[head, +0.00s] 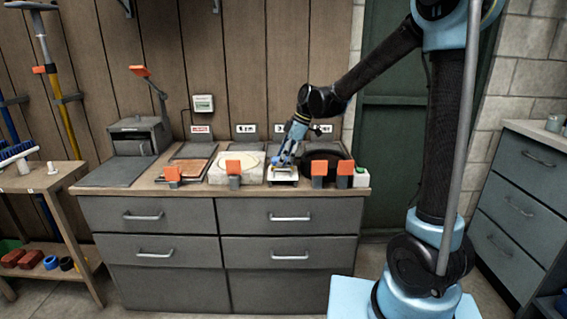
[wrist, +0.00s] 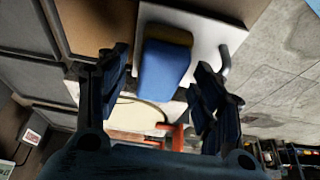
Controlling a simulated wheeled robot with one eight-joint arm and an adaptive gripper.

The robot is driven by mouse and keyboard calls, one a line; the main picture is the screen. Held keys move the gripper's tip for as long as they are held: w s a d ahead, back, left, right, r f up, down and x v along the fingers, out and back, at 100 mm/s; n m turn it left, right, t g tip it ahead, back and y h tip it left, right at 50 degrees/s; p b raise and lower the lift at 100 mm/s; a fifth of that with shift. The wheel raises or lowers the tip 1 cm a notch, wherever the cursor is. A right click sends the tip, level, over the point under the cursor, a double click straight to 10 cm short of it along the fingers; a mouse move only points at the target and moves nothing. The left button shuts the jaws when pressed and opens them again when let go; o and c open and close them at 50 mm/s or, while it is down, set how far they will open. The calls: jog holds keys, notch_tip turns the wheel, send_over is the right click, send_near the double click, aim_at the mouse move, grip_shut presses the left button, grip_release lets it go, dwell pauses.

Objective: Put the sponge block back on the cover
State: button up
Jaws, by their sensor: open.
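The sponge block (wrist: 164,68), blue with a yellow-brown layer, shows in the wrist view against a white plate (wrist: 228,36), which may be the cover. A grey curved handle-like bar is at the plate's right edge. The sponge seems to rest on the plate, but I cannot tell for sure whether they touch. My gripper (wrist: 160,78) is open, with one finger on each side of the sponge and gaps visible. In the head view my gripper (head: 284,162) points down over a small white plate (head: 284,180) on the counter. The sponge is not clearly distinguishable there.
The counter (head: 205,186) also holds a pale block with a ring (head: 222,179), a brown panel (head: 190,168), and a dark rounded thing (head: 322,157) close right of my gripper. Several orange-topped posts (head: 319,169) line the front edge. A grey box (head: 139,135) stands left.

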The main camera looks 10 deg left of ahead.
jog(key=v, duration=1)
jog(key=shift+d+r, duration=0.25)
jog(key=shift+r, duration=0.1)
jog(key=s+d+f+m+t+h, duration=0.15)
jog(key=s+d+m, duration=0.35)
jog(key=d, duration=0.6)
jog(key=s+d+f+m+t, duration=0.15)
jog(key=s+d+m, duration=0.35)
jog(key=d, duration=0.7)
jog(key=s+d+f+m+h, duration=0.3)
jog(key=s+d+f+m, duration=0.7)
jog(key=s+d+f, duration=0.3)
jog(key=shift+s+d+f, duration=0.4)
jog(key=shift+s+d, duration=0.1)
jog(key=shift+d, duration=0.15)
jog(key=shift+w+f, duration=0.2)
jog(key=shift+w, duration=0.25)
